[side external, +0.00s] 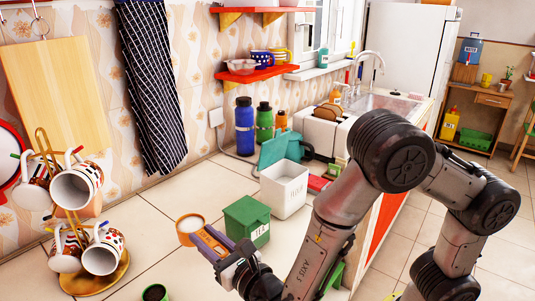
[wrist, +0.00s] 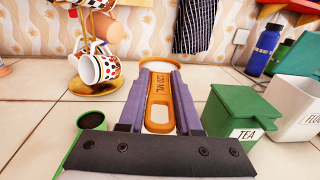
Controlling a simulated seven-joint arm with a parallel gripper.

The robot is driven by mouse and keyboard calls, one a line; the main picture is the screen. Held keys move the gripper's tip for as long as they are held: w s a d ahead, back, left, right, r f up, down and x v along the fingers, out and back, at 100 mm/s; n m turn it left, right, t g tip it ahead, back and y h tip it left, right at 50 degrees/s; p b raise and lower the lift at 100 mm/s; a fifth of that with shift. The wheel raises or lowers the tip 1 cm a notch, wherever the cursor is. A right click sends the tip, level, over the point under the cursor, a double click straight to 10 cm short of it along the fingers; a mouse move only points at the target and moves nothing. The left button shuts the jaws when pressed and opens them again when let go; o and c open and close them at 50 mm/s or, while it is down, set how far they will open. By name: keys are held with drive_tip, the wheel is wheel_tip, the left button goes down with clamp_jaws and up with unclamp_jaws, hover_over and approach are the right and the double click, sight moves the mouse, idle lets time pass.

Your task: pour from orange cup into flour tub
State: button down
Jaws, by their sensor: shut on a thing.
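My gripper (side external: 208,240) is shut on the handle of the orange cup (side external: 189,224), a small measuring cup. In the wrist view, the orange cup's handle (wrist: 159,92) is marked 120 ML and lies between the purple fingers of my gripper (wrist: 160,80). The bowl is beyond the fingertips and looks roughly level, with a pale inside; I cannot tell how full it is. The flour tub (side external: 285,193) is a white open-topped box, behind and right of the cup in the side view. Part of the flour tub (wrist: 296,112) shows at the wrist view's right edge.
A green lidded TEA tub (side external: 246,222) stands between the cup and the flour tub. A teal lid (side external: 281,147) is behind the flour tub. A green container with dark contents (side external: 155,293) is in front. A mug rack (side external: 95,275) stands left. Bottles stand by the wall.

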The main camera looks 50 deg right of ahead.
drive_tip(key=w+d+r+m+g+h, duration=0.3)
drive_tip(key=w+r+m+g+h, duration=0.15)
drive_tip(key=r+h, duration=0.3)
drive_tip(key=w+d+r+m+g+h, duration=0.35)
drive_tip(key=w+r+m+h, duration=0.25)
drive_tip(key=r, duration=0.3)
drive_tip(key=w+d+f+m+g+h, duration=0.1)
drive_tip(key=w+d+m+g, duration=0.2)
drive_tip(key=d+g, duration=0.2)
drive_tip(key=w+d+f+m+g+h, duration=0.1)
drive_tip(key=w+d+f+m+g, duration=0.1)
drive_tip(key=d+g, duration=0.4)
drive_tip(key=w+d+m, duration=0.1)
drive_tip(key=d+m, duration=0.1)
drive_tip(key=d, duration=0.3)
drive_tip(key=shift+f, duration=0.3)
drive_tip(key=shift+r, duration=0.1)
drive_tip(key=shift+s+d+r+m+y, duration=0.3)
drive_tip(key=shift+s+r+m, duration=0.1)
drive_tip(key=shift+s+m, duration=0.2)
drive_tip(key=shift+s+d+r+m+y, duration=0.25)
drive_tip(key=shift+s+r+m, duration=0.1)
drive_tip(key=shift+s+m, duration=0.25)
drive_tip(key=shift+s+r, duration=0.1)
drive_tip(key=shift+s, duration=0.05)
